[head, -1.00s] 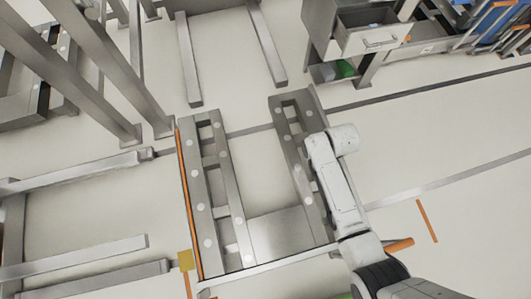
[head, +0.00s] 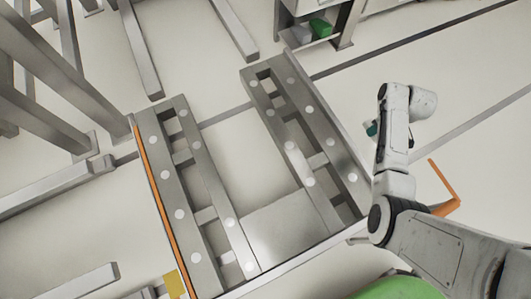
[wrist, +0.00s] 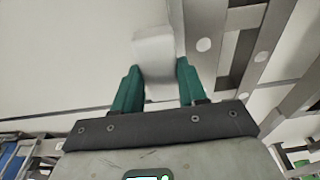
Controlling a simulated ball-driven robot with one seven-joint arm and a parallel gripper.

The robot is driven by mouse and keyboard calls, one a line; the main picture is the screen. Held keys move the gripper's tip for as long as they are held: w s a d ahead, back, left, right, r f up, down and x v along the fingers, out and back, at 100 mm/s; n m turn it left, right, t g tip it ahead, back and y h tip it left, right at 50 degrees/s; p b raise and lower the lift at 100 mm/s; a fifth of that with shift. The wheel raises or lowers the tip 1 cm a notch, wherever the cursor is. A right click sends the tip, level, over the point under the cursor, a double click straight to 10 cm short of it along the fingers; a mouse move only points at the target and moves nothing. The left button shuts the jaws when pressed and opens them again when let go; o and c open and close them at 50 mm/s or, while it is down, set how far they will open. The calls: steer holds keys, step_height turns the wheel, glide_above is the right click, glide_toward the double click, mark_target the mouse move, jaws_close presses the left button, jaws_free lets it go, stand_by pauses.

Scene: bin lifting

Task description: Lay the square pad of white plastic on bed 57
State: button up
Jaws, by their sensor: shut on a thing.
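In the wrist view, my gripper (wrist: 156,84) has two green fingers shut on a white pad (wrist: 153,50), which stands out beyond the fingertips. In the head view, only a bit of green finger (head: 371,129) shows beside my arm, to the right of a grey metal frame; the pad cannot be made out there. The frame has a left rail (head: 207,178) and a right rail (head: 318,128), both dotted with white round spots. No number 57 is readable, so I cannot tell which part is bed 57.
A flat metal plate (head: 290,232) spans the near end between the rails. An orange strip (head: 158,205) runs along the left edge, with a yellow tag (head: 174,284) near its end. Steel posts and beams stand left. A drawer cabinet (head: 318,25) is at the top. Pale floor is open right.

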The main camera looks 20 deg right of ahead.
steer(key=shift+s+d+f, duration=0.2)
steer(key=shift+d+f, duration=0.1)
steer(key=shift+d, duration=0.05)
steer(key=a+f+b, duration=0.1)
steer(key=a+f, duration=0.1)
steer(key=a, duration=0.2)
steer(key=a+f+b, duration=0.2)
steer(key=a+f, duration=0.1)
steer(key=a, duration=0.1)
steer(key=w+a+f+b, duration=0.1)
steer(key=a+f+b, duration=0.1)
steer(key=a+f, duration=0.1)
steer(key=shift+a, duration=0.7)
steer(key=f+b, duration=0.1)
steer(key=a+f+b, duration=0.1)
steer(key=f, duration=0.1)
steer(key=f+b, duration=0.1)
steer(key=shift+w+a+f, duration=0.1)
steer(key=shift+a+f, duration=0.05)
steer(key=shift+a, duration=0.15)
steer(key=shift+f, duration=0.3)
steer(key=o, duration=1.1)
steer(key=shift+f, duration=0.1)
steer(key=shift+c, duration=0.2)
